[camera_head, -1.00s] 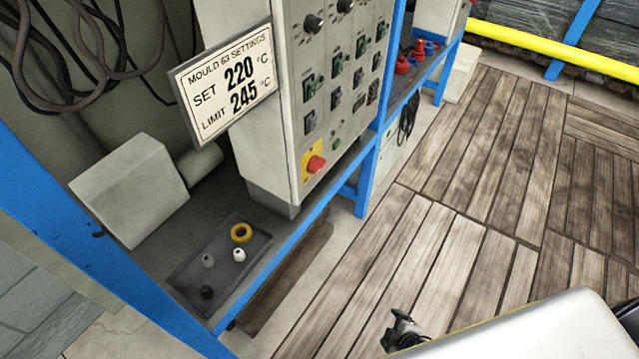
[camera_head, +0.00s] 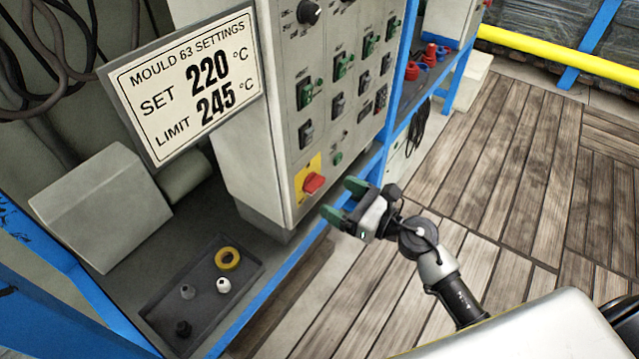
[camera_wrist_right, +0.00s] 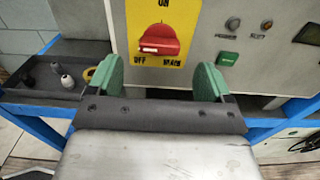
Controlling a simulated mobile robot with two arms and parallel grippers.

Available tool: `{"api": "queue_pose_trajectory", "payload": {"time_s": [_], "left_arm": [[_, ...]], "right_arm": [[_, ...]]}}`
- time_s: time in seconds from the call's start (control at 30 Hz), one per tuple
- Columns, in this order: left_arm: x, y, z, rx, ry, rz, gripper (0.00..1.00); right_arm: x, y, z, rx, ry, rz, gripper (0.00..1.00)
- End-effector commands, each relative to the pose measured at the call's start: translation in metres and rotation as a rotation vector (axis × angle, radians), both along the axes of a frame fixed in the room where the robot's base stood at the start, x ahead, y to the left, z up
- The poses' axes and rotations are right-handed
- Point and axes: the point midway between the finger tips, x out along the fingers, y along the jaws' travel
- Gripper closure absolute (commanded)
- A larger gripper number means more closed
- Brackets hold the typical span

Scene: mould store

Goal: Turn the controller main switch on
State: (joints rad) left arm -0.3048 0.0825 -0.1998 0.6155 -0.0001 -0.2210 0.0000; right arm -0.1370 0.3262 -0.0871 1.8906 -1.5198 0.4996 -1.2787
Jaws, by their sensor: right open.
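The main switch is a red knob (camera_head: 314,183) on a yellow plate (camera_head: 305,168), low on the near corner of the pale control cabinet (camera_head: 250,140). In the right wrist view the red knob (camera_wrist_right: 158,40) sits below the word ON, with OFF below left; its exact setting I cannot tell. My right gripper (camera_head: 344,201) is open and empty, its green fingertips in front of the cabinet, just right of and below the knob. In the wrist view the fingers (camera_wrist_right: 157,78) stand either side of the knob's line, apart from it. My left gripper is out of view.
A settings sign (camera_head: 190,85) reads SET 220, LIMIT 245. Several green and black switches cover the panel. A dark tray (camera_head: 205,318) holds a yellow ring (camera_head: 228,258) and small knobs. A blue frame edge (camera_head: 285,275) runs below the cabinet. The wooden floor (camera_head: 500,190) is clear.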

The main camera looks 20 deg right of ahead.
Motion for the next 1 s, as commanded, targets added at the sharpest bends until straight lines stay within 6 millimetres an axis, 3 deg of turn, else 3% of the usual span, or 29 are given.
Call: {"api": "queue_pose_trajectory", "payload": {"time_s": [0.3,0.7,1.0], "left_arm": [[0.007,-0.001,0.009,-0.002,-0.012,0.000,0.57],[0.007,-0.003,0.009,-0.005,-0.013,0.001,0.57],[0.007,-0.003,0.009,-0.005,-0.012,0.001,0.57]], "right_arm": [[0.038,0.030,0.000,0.003,0.001,-0.001,0.19],[0.044,0.034,-0.001,0.002,0.002,0.000,0.19],[0.044,0.034,-0.001,0.002,0.002,-0.001,0.65]]}}
